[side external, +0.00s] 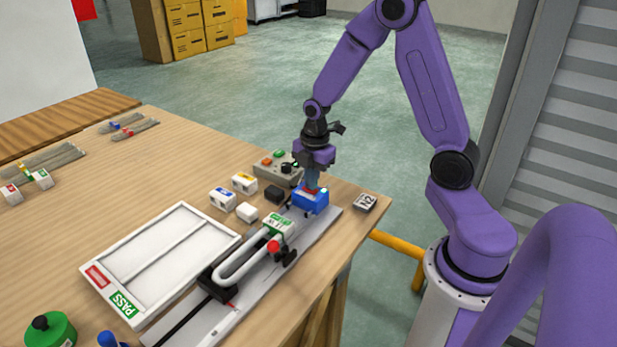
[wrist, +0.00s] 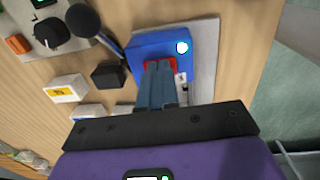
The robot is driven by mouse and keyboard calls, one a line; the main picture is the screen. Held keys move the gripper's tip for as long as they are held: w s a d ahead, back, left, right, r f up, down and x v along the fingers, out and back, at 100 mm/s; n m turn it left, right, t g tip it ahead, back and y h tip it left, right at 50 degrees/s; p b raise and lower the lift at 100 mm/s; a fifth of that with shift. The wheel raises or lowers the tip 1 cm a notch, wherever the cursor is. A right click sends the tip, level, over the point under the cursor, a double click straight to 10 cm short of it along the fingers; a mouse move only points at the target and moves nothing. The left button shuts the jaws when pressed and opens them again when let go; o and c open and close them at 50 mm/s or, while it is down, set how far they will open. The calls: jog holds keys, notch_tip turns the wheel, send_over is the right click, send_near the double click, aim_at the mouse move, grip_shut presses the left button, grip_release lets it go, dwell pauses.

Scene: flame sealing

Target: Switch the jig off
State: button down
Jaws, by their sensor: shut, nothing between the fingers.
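The jig is a long grey rail (side external: 205,322) with a black and white clamp arm and a red knob (side external: 273,246). A blue box (side external: 310,205) sits at its far end and also shows in the wrist view (wrist: 205,65). My gripper (side external: 312,187) is shut and empty, pointing down at the blue box. In the wrist view its fingertips (wrist: 158,66) are over the red switch and hide part of it. I cannot tell whether they touch it.
A grey control box (side external: 268,165) with knobs stands behind the blue box. Small white boxes (side external: 223,198) and a black block (side external: 274,194) lie left of it. A white tray (side external: 160,254) marked PASS lies further left. An N2 tag (side external: 365,203) lies right, near the table edge.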

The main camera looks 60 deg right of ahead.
aim_at(315, 190)
jog(key=shift+s+f, duration=0.1)
jog(key=shift+s, duration=0.35)
jog(key=shift+r, duration=0.55)
notch_tip(315, 190, up, 13)
jog(key=shift+s, duration=0.3)
jog(key=shift+w+r, duration=0.1)
jog(key=shift+w+a+t, duration=0.15)
jog(key=shift+w+t, duration=0.05)
jog(key=shift+t, duration=0.1)
